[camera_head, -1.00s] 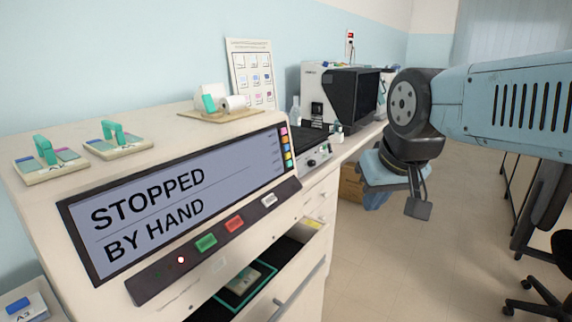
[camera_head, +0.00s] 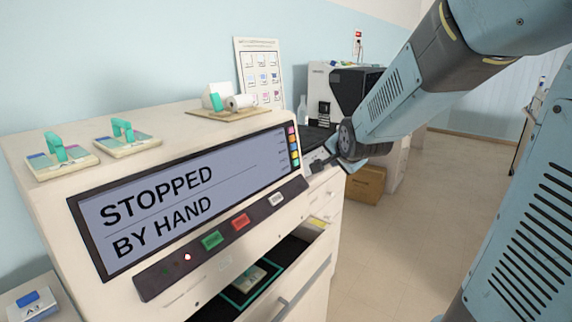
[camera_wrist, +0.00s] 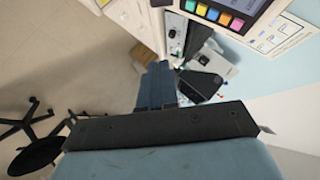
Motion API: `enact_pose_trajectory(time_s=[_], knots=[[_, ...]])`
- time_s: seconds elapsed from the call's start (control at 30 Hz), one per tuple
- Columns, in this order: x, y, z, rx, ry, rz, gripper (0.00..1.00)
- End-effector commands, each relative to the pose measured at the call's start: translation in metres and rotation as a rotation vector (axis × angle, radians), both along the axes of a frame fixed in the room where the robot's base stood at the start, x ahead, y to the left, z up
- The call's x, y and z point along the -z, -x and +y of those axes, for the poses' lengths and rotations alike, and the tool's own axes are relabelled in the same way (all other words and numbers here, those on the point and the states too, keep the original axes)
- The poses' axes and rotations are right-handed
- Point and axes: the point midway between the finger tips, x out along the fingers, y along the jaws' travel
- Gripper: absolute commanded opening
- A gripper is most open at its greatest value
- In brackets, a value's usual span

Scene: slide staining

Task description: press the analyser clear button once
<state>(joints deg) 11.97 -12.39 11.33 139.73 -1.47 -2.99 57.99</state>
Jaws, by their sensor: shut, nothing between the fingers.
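The analyser (camera_head: 318,205) is a cream cabinet. Its sloped screen (camera_head: 160,215) reads "STOPPED BY HAND". On the dark strip below are a green button (camera_head: 212,240), a red button (camera_head: 241,222) and a pale button (camera_head: 277,199) at the right end; their labels are too small to read.
An open drawer (camera_head: 290,300) juts out below the panel, with a teal-edged tray inside. Slide holders (camera_head: 60,160) with teal clips stand on the analyser top. A cardboard box (camera_head: 366,186) sits on the floor behind. Floor to the right is clear.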

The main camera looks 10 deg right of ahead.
Motion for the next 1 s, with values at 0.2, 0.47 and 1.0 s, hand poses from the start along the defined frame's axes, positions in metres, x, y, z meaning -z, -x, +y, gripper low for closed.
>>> enact_pose_trajectory(time_s=[0.2,0.47,1.0], knots=[[0.022,-0.052,-0.005,0.129,-0.237,-0.127,0.0],[0.048,-0.101,-0.012,0.251,-0.56,-0.278,0.0],[0.087,-0.148,-0.028,0.374,-1.113,-0.488,0.0]])
